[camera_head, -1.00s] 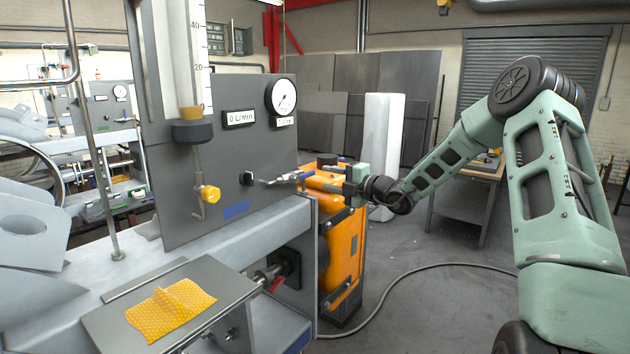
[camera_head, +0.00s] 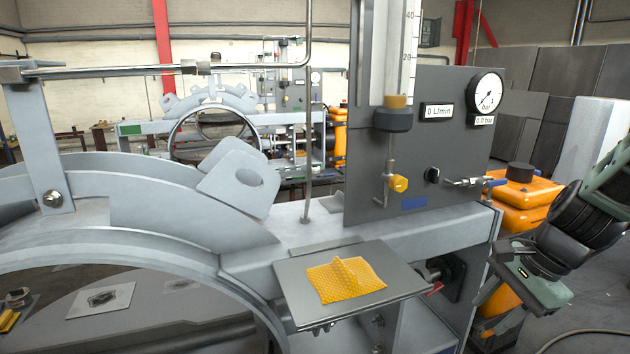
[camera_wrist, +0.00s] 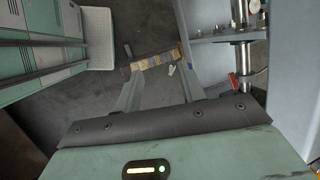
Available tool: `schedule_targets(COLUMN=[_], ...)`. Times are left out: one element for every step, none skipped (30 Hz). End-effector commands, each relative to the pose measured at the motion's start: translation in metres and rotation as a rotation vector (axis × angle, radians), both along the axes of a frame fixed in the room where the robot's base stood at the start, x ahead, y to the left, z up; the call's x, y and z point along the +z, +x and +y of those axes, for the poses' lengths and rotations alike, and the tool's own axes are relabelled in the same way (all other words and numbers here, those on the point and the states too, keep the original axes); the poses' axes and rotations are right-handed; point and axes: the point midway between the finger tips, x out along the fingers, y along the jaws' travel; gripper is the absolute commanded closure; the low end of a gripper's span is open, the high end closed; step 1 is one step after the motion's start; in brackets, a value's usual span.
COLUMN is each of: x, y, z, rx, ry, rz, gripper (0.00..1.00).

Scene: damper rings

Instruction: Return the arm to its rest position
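My gripper (camera_wrist: 158,76) points down in the wrist view. Its two grey fingers stand apart with floor showing between them, and I see nothing clearly held. A mottled yellow-brown strip shows by the fingertips; I cannot tell what it is. In the head view my gripper (camera_head: 492,292) is low at the right, beside the bench end and in front of the orange case (camera_head: 525,190). Its fingertips are partly unclear there. My arm comes in from the right edge, bent, with most of it out of view.
A large grey ring (camera_head: 130,205) fills the left. Open floor (camera_head: 590,300) lies at the right.

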Motion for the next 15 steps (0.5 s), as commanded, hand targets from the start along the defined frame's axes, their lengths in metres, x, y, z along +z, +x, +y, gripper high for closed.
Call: schedule_targets(x=[0.002, 0.003, 0.005, 0.006, 0.007, 0.009, 0.01, 0.012, 0.014, 0.016, 0.017, 0.02, 0.021, 0.004, -0.004], y=[-0.014, -0.02, -0.028, -0.033, -0.037, -0.042, -0.046, -0.049, -0.054, -0.056, -0.059, -0.062, -0.065, -0.065, -0.067], z=[-0.001, -0.003, -0.006, -0.008, -0.01, -0.012, -0.014, -0.015, -0.016, -0.018, -0.018, -0.019, -0.02, -0.012, -0.004], rx=[0.174, 0.273, 0.396, 0.484, 0.568, 0.677, 0.753, 0.829, 0.929, 1.001, 1.074, 1.168, 1.239, 1.243, 1.26], ry=[-0.092, -0.142, -0.202, -0.242, -0.28, -0.328, -0.36, -0.393, -0.432, -0.462, -0.489, -0.525, -0.551, -0.534, -0.525], rz=[-0.047, -0.073, -0.103, -0.124, -0.143, -0.168, -0.185, -0.203, -0.224, -0.24, -0.255, -0.276, -0.291, -0.287, -0.288], gripper=[0.6, 0.6, 0.6, 0.6, 0.6, 0.6, 0.6, 0.6, 0.6, 0.6, 0.6, 0.6, 0.6, 0.6, 0.6])
